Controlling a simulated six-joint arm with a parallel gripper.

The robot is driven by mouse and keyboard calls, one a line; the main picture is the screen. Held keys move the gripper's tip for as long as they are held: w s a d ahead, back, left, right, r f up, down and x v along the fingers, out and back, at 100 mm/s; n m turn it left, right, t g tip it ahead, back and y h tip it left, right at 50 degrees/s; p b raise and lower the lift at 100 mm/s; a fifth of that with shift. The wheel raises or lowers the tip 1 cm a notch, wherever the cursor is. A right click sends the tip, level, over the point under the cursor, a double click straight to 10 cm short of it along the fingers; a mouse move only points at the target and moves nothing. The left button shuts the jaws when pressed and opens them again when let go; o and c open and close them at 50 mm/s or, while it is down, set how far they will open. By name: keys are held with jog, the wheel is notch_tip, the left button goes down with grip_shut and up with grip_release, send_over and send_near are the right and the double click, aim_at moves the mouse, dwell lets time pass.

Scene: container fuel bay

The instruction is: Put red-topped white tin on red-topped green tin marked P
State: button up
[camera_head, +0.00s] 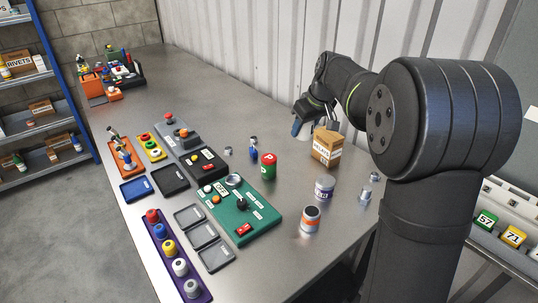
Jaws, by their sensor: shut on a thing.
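The red-topped green tin (268,167) stands upright on the metal bench near the middle of the view. It carries a pale mark, too small to read surely, and nothing stands on its top. My gripper (312,123) is farther back and to the right, near the corrugated wall. It is shut on a white tin (304,133), of which only part of the side shows between the fingers. The tin's top is hidden by my gripper, so I cannot see its red. I cannot tell whether it touches the bench.
A cardboard box (327,147) stands close to the right of my gripper. A purple-labelled tin (324,188) and an orange-banded tin (310,219) stand nearer. A small blue bottle (253,149) is left of the green tin. A green control panel (239,210) lies in front.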

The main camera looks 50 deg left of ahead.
send_over(267, 155)
jog(key=d, duration=0.2)
jog(key=f, duration=0.6)
jog(key=shift+s+a+f, duration=0.1)
jog(key=shift+a+f, duration=0.15)
jog(key=shift+f, duration=2)
jog(key=shift+f, duration=0.2)
jog(key=o, duration=1.1)
jog(key=v, duration=1.2)
jog(key=shift+a+r, duration=0.1)
jog(key=shift+r, duration=0.15)
